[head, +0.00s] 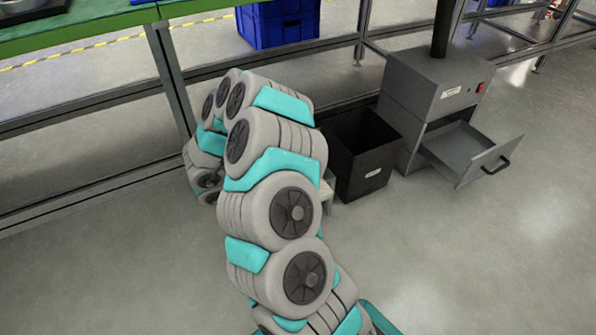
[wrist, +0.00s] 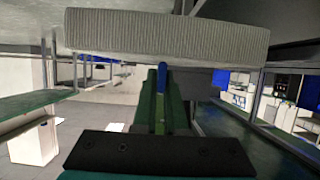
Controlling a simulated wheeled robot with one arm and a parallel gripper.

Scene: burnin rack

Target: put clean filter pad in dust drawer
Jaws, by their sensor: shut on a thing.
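A pale grey, ribbed filter pad (wrist: 165,32) spans the top of the wrist view, long and flat. My gripper (wrist: 160,60) is shut on it; the fingertips are hard to make out. In the head view my own arm hides the gripper and the pad. The dust drawer (head: 468,148) is a grey tray with a black handle, pulled out of the lower front of a grey cabinet (head: 438,82) at the right. The visible part of its inside looks empty. My arm is bent to the left of the drawer, well apart from it.
A black open bin (head: 362,165) stands just left of the cabinet. A pale object (head: 328,190) is partly hidden behind my arm. A green-edged bench (head: 80,35) and a blue crate (head: 278,20) are at the back. The floor right and front is clear.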

